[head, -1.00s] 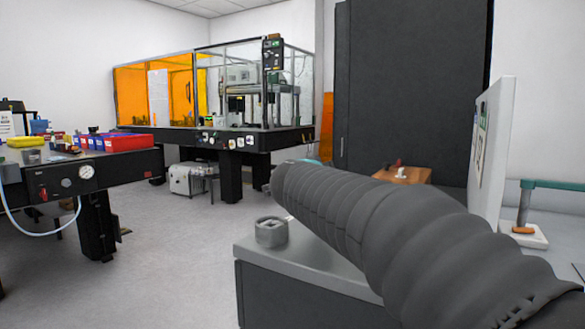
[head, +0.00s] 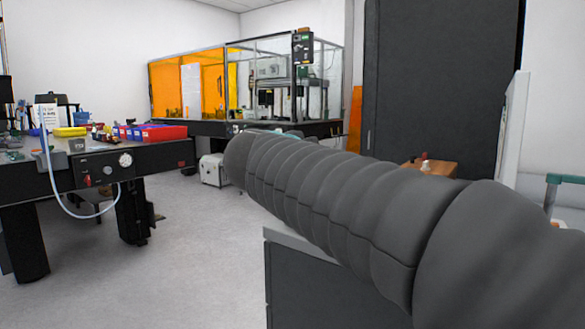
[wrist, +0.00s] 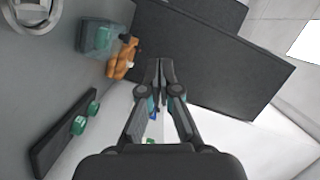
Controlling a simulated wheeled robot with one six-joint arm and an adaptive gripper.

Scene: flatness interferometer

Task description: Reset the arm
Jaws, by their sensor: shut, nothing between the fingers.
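My arm, in a dark grey ribbed sleeve, reaches across the right half of the head view and hides part of the bench behind it. The gripper does not show clearly in the head view. In the wrist view my gripper (wrist: 161,68) is shut, its two dark fingertips together with nothing between them. It is in the air, apart from the things around it.
A grey cabinet (head: 300,285) stands below my arm. On the left is a black table (head: 40,180) with red bins (head: 163,133). An enclosure with orange panels (head: 205,85) stands at the back. Grey floor (head: 190,270) is clear between. The wrist view shows a green-topped block (wrist: 97,37).

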